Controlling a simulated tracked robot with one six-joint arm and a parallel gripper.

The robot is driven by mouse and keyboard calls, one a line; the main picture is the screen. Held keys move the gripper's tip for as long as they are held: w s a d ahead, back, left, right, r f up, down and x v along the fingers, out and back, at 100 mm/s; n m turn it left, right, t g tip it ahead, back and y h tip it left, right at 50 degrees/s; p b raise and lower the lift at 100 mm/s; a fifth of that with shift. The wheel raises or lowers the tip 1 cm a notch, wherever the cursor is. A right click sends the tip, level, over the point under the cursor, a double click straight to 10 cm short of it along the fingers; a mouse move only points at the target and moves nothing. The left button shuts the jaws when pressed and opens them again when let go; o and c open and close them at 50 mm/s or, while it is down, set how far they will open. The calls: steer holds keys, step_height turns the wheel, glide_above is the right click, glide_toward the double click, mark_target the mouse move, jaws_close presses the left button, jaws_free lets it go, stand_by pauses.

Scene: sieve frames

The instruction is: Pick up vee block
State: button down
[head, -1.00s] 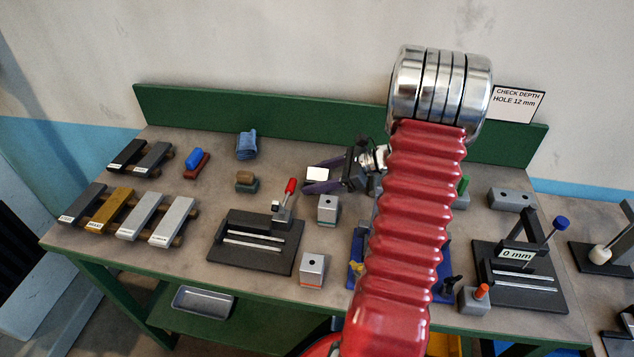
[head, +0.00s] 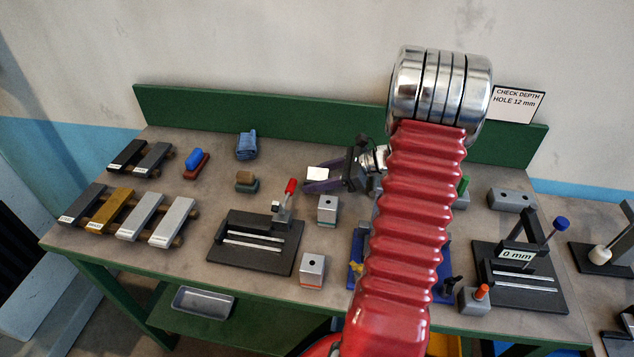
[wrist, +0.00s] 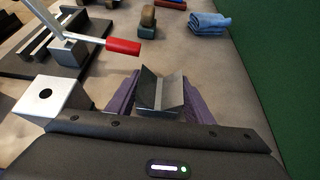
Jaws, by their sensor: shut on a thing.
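The vee block (wrist: 153,92) is a small grey block with a V-shaped groove facing up. In the wrist view it sits between the purple fingers of my gripper (wrist: 158,98), which is shut on it. In the head view the vee block (head: 317,174) shows as a pale bright face at the tips of the purple fingers of my gripper (head: 314,181). The fingers hide its sides. I cannot tell whether its underside touches the bench.
A grey block with a hole (head: 327,208) stands close by, with a similar one (head: 312,269) nearer the front. A clamp fixture with a red handle (head: 290,187) stands to the left. A blue cloth (head: 247,146) lies further back. A green backboard (head: 220,112) edges the bench.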

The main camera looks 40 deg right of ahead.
steer(key=shift+r, duration=0.1)
step_height(320, 180, up, 10)
stand_by(0.7)
